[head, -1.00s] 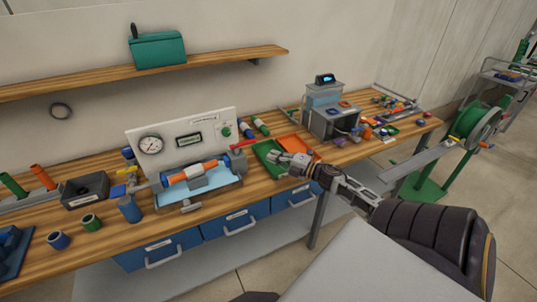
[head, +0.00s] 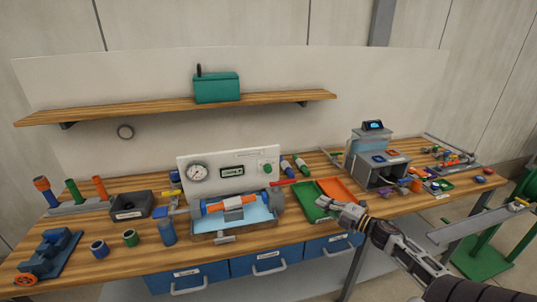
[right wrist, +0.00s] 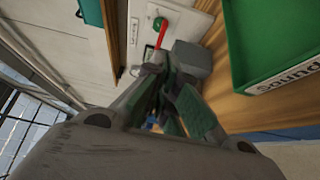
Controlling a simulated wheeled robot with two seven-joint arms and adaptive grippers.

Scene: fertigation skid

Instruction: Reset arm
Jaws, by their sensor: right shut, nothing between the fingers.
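My right gripper (head: 328,209) is shut and empty. In the head view it shows at the front of the green tray (head: 308,204) and orange tray (head: 342,190), overlapping their near edges. Whether it touches them I cannot tell. In the right wrist view its fingers (right wrist: 163,98) are together, with a green tray labelled "Sound" (right wrist: 270,40) to the right. A red lever (right wrist: 162,32) shows beyond the fingertips. My left gripper is not in view.
A test rig with a gauge panel (head: 235,172) holds an orange and blue tube (head: 232,203) left of the trays. A grey device (head: 379,165) with a display stands right. Cups, a dark bin (head: 130,205) and several small parts lie along the wooden bench. A green reel stand (head: 490,253) is at right.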

